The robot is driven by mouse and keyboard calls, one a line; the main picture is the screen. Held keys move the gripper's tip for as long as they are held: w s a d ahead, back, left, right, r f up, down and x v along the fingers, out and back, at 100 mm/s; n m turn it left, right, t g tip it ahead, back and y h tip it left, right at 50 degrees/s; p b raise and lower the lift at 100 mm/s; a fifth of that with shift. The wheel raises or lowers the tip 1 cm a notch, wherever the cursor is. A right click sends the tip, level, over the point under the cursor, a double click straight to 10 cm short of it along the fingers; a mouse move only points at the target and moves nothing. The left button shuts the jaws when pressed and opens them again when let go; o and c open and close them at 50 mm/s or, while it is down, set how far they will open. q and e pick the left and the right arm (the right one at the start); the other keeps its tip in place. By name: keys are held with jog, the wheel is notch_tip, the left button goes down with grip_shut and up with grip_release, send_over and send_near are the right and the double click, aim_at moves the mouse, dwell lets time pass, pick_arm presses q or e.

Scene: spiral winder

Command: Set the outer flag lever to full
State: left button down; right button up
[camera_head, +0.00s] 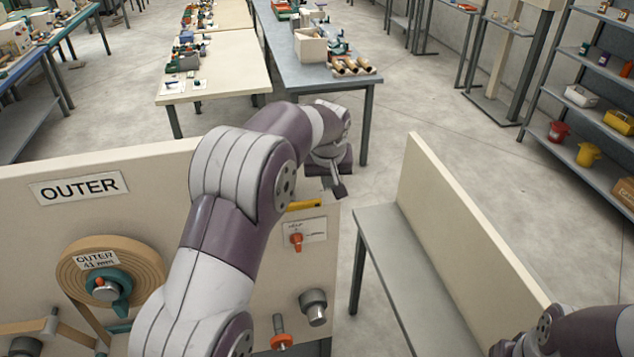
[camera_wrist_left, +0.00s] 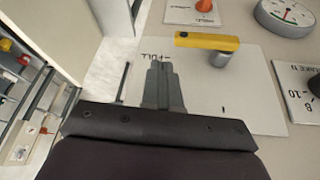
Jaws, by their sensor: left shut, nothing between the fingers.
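The yellow flag lever (camera_head: 304,205) is on the right part of the OUTER panel in the head view, partly hidden by my left arm. In the left wrist view the lever (camera_wrist_left: 205,41) is a yellow bar on a grey pivot over a pale plate (camera_wrist_left: 255,80). Its free end points left, close to the printed FULL mark (camera_wrist_left: 156,57); exact alignment is hard to judge. A second small mark lies lower on the plate. My left gripper (camera_head: 340,191) is shut and empty. Its fingertips (camera_wrist_left: 158,66) appear below and left of the lever's free end, apart from it.
An orange knob (camera_head: 296,240) is below the lever, with a grey knob (camera_head: 314,305) lower down. The OUTER reel (camera_head: 135,262) is on the left. A dial (camera_wrist_left: 290,14) is near the lever. A grey bench (camera_head: 385,245) stands right of the panel, with bare floor beyond.

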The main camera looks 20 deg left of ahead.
pick_arm(q)
jog(key=w+d+r, duration=0.1)
jog(key=d+r, duration=0.3)
jog(key=d, duration=0.4)
jog(key=shift+d+r, duration=0.15)
jog(key=shift+r, duration=0.1)
pick_arm(e)
jog(key=shift+s+f, duration=0.25)
jog(key=shift+f, duration=0.4)
jog(key=shift+s, duration=0.1)
pick_arm(q)
jog(key=s+f+m+g+h+b, duration=0.1)
jog(key=s+f+m+b, duration=0.25)
jog(key=s+f, duration=0.65)
jog(key=s+a+f+g+b, duration=0.1)
jog(key=s+f+b, duration=0.3)
jog(key=s+f, duration=0.4)
jog(key=s+a+f+m+g+b, duration=0.1)
jog(key=s+a+f+b, duration=0.2)
jog(key=s+f+b, duration=0.2)
jog(key=s+f, duration=0.3)
jog(key=s, duration=0.4)
jog(key=shift+a, duration=0.35)
pick_arm(e)
notch_tip(320, 180, down, 12)
jog(key=shift+w+f, duration=0.2)
jog(key=shift+f, duration=0.05)
